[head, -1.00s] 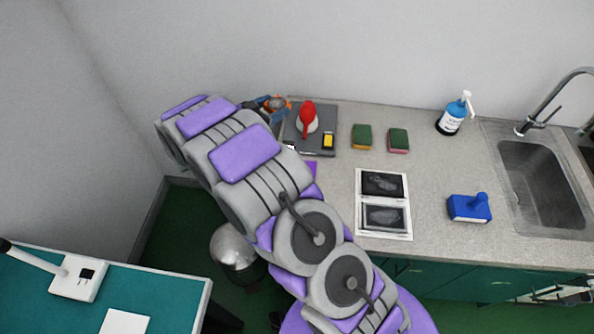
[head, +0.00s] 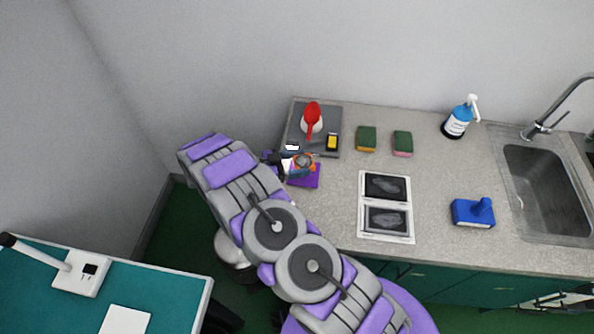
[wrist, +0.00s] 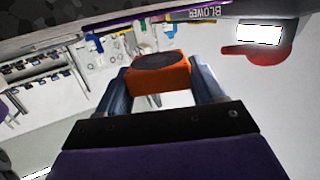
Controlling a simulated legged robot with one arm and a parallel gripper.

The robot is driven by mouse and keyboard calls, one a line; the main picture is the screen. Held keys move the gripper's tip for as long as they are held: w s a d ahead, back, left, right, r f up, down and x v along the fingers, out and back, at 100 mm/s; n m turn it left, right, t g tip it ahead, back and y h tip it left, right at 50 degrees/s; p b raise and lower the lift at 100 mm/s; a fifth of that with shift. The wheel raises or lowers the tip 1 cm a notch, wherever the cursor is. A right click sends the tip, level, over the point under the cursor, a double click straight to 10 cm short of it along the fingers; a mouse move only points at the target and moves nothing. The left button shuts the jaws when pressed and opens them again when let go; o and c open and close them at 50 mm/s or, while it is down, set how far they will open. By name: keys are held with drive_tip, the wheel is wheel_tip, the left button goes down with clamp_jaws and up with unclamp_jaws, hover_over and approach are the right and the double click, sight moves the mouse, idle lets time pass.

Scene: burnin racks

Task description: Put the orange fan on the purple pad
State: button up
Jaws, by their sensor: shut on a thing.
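The orange fan (head: 305,159), an orange block with a dark round face, is between the blue fingers of my gripper (head: 299,164). The wrist view shows the fan (wrist: 160,82) held between both fingers of my gripper (wrist: 158,78). The purple pad (head: 306,180) lies near the left end of the counter, in front of a grey tray. In the head view the fan and fingers overlap the pad's far part and hide some of it. I cannot tell whether the fan touches the pad or hangs above it.
The grey tray (head: 296,122) behind the pad holds a red and white blower (head: 312,120) and a yellow-black item (head: 332,142).

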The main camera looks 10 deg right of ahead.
drive_tip(key=shift+d+f, duration=0.2)
drive_tip(key=shift+f, duration=0.25)
wheel_tip(320, 180, down, 2)
drive_tip(key=shift+d+f, duration=0.15)
drive_tip(key=shift+f, duration=0.4)
drive_tip(key=shift+a, duration=0.45)
drive_tip(key=shift+f+b, duration=0.1)
drive_tip(key=shift+b, duration=0.25)
drive_tip(key=o, duration=0.7)
drive_tip(key=shift+d, duration=0.1)
drive_tip(key=o, duration=0.3)
drive_tip(key=shift+d, duration=0.25)
drive_tip(key=shift+o, duration=0.2)
drive_tip(key=shift+a, duration=0.1)
